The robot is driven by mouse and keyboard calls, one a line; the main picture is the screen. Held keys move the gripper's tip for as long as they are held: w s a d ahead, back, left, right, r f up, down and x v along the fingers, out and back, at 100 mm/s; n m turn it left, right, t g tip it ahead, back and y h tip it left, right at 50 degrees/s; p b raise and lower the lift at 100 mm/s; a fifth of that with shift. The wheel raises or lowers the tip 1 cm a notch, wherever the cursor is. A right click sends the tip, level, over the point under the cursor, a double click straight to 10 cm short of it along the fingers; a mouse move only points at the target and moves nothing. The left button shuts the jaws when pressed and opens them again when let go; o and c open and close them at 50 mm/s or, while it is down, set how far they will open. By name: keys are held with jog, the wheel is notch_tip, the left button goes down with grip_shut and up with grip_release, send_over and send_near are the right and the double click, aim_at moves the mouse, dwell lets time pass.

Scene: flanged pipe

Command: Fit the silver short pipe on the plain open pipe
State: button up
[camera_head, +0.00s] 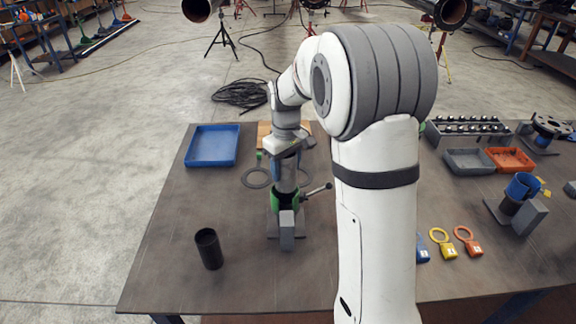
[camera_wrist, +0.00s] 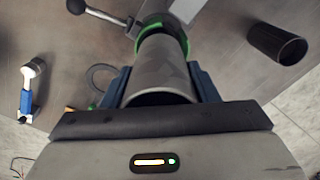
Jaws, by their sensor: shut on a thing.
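The silver short pipe (camera_wrist: 162,70) is between the blue fingers of my gripper (camera_wrist: 160,85), which is shut on it. In the head view the pipe (camera_head: 286,178) hangs upright below my gripper (camera_head: 285,163). Its lower end is at the green collar (camera_head: 275,201) of a clamp stand with a lever; the green collar (camera_wrist: 183,42) also shows around the pipe's far end in the wrist view. The plain open pipe is not clearly visible; the collar and silver pipe hide what is inside. I cannot tell how far the pipes overlap.
A black pipe (camera_head: 208,249) stands apart on the table (camera_head: 180,205) at the left. A blue tray (camera_head: 212,146) lies behind it. Grey rings (camera_head: 256,178) lie beside the clamp. A second stand with a blue collar (camera_head: 522,185) is at the right.

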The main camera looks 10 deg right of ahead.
aim_at(286, 178)
jog(key=shift+f, duration=0.1)
dwell(0.3)
jog(key=shift+f+b, duration=1.15)
jog(key=shift+f, duration=0.45)
jog(key=shift+f+b, duration=0.3)
jog(key=shift+f, duration=0.15)
jog(key=o, duration=1.3)
notch_tip(286, 178, up, 17)
jog(key=p, duration=0.6)
jog(key=shift+p, duration=0.35)
jog(key=shift+f, duration=0.1)
